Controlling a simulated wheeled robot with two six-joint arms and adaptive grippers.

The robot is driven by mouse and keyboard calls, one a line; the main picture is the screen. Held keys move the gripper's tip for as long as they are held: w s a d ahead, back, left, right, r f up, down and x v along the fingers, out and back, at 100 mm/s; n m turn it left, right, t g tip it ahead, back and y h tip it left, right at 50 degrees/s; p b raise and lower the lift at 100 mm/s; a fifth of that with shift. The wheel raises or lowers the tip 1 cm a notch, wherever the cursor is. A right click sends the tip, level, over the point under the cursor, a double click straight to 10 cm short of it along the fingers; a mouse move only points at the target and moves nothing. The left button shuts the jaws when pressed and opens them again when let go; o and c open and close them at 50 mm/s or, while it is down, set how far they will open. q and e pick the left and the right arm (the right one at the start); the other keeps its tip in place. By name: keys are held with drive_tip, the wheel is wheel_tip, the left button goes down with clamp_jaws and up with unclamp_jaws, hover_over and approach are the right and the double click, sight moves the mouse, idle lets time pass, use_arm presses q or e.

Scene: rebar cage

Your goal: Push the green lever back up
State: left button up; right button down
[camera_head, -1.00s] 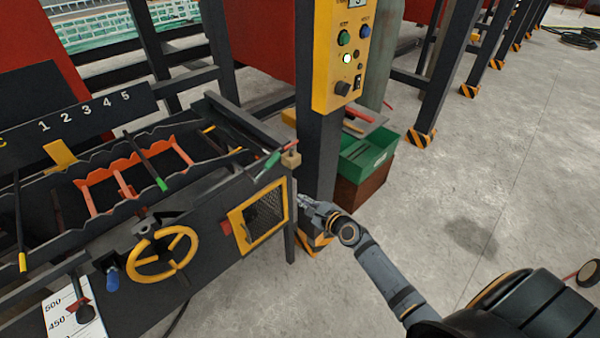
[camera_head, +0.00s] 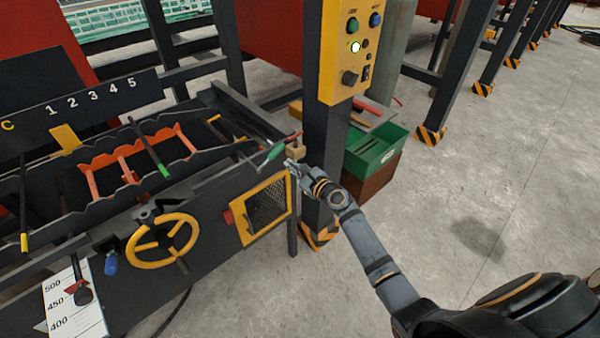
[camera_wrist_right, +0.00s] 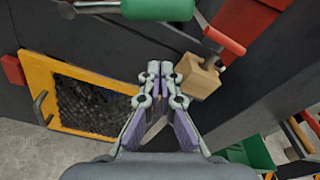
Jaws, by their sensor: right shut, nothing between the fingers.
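The green lever's thick handle (camera_head: 275,151) sticks out at the right end of the dark machine, tilted, in the head view. It also shows at the top edge of the right wrist view (camera_wrist_right: 158,8), partly cut off. My right gripper (camera_head: 291,166) is shut and empty just below and beside the green handle. In the right wrist view its closed fingertips (camera_wrist_right: 160,68) point toward the machine, with a visible gap below the handle. I cannot tell the exact depth between them. My left gripper is not in view.
A wooden block (camera_wrist_right: 197,76) and a red-handled lever (camera_wrist_right: 224,40) sit close to the right of my fingertips. A yellow-framed mesh window (camera_head: 265,208) is below. A dark post with a yellow control box (camera_head: 347,50) and a green bin (camera_head: 376,153) stand to the right.

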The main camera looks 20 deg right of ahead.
drive_tip(key=r+p, duration=0.1)
drive_tip(key=w+a+r+p, duration=0.1)
drive_tip(key=a+r+p, duration=0.1)
drive_tip(key=shift+w+a+r, duration=0.1)
drive_tip(key=shift+w, duration=0.2)
